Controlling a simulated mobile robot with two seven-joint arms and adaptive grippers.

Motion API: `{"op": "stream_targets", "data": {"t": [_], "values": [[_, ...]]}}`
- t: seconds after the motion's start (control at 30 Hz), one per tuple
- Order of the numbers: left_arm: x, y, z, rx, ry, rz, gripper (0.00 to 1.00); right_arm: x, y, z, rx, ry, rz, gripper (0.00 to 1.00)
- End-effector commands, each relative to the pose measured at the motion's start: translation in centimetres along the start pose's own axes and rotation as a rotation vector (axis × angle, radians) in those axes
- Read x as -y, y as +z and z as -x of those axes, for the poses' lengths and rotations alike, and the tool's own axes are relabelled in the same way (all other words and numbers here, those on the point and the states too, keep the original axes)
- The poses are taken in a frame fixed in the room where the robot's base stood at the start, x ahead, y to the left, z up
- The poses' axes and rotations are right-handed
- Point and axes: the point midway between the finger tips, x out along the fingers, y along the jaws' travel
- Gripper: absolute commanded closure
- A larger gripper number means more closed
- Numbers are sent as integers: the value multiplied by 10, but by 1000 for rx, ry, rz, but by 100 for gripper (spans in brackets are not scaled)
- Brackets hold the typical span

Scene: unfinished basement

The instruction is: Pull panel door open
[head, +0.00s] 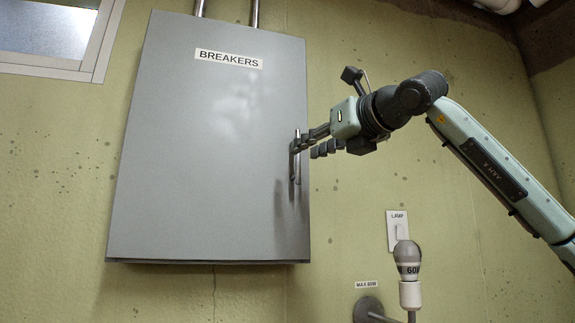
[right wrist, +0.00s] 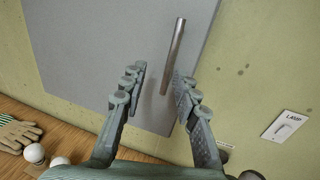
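The grey panel door (head: 210,150), labelled BREAKERS, looks shut on the wall box. Its vertical metal bar handle (head: 297,165) is near the right edge. My right gripper (head: 304,149) is at the handle, reaching in from the right. In the right wrist view, the fingers (right wrist: 162,78) are spread apart. The handle (right wrist: 174,52) stands between them, closer to the right finger, and neither finger is visibly closed on it. The door also fills the upper part of that view (right wrist: 90,50). My left gripper is in neither view.
A lamp switch (head: 398,230) is on the wall at lower right, with a bulb (head: 408,262) in front of it. A wooden surface (right wrist: 60,130) below holds a glove (right wrist: 15,132) and round white objects (right wrist: 34,153).

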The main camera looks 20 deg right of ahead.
Motion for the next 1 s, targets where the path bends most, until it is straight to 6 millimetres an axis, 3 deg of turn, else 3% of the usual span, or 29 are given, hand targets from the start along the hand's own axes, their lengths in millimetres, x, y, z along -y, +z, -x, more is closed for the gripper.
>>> {"op": "stream_targets", "data": {"t": [0.07,0.17,0.63,1.0], "values": [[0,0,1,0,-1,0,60,10,9,8,9,-43,9,70],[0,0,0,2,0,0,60,13,12,4,10,-59,11,70],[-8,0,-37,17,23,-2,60,15,12,-62,10,-53,10,70],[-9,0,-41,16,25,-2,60,16,11,-67,11,-53,10,72]]}}
